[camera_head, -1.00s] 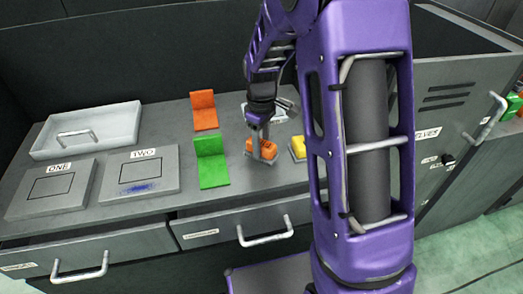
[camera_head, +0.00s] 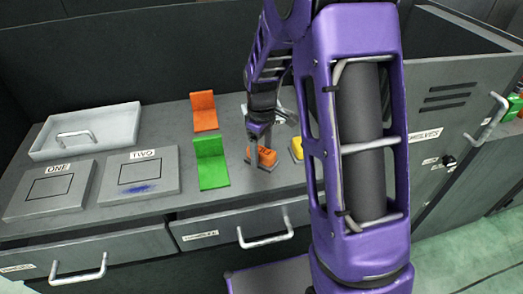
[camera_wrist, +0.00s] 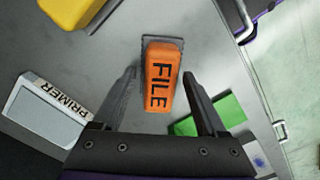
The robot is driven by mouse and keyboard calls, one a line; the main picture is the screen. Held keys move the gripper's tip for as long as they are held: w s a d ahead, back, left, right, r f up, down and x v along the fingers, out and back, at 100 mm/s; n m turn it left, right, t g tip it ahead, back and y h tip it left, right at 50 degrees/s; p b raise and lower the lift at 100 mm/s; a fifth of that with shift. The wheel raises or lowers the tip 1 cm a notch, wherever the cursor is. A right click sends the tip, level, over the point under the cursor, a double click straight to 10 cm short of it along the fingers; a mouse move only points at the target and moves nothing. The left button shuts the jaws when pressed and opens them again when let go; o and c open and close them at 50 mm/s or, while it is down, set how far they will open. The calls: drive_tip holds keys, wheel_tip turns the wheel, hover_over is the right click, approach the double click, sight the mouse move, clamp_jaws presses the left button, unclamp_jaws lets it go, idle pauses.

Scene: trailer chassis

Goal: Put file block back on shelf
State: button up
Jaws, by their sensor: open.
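The orange file block (camera_head: 263,157), lettered FILE, sits on a grey base on the grey counter. In the wrist view the block (camera_wrist: 161,75) lies between and just ahead of my fingers, with its grey base edge (camera_wrist: 163,41) showing beyond it. My gripper (camera_head: 261,140) is over the block, pointing down. In the wrist view my gripper (camera_wrist: 159,86) is open, one finger on each side of the block with gaps visible. The shelf is not clearly identifiable; a label ending in "ELVES" is on the cabinet front (camera_head: 425,133) at right.
Green (camera_head: 211,163) and orange (camera_head: 204,111) L-shaped stands are left of the block. A yellow block (camera_head: 297,148) is close on its right. A PRIMER block (camera_wrist: 47,103) shows in the wrist view. Plates ONE (camera_head: 50,188) and TWO (camera_head: 139,176) and a white tray (camera_head: 88,131) are at left.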

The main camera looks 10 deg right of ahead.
sight(261, 150)
wheel_tip(261, 150, up, 12)
drive_tip(key=p, duration=0.2)
drive_tip(key=shift+r, duration=0.15)
idle(0.5)
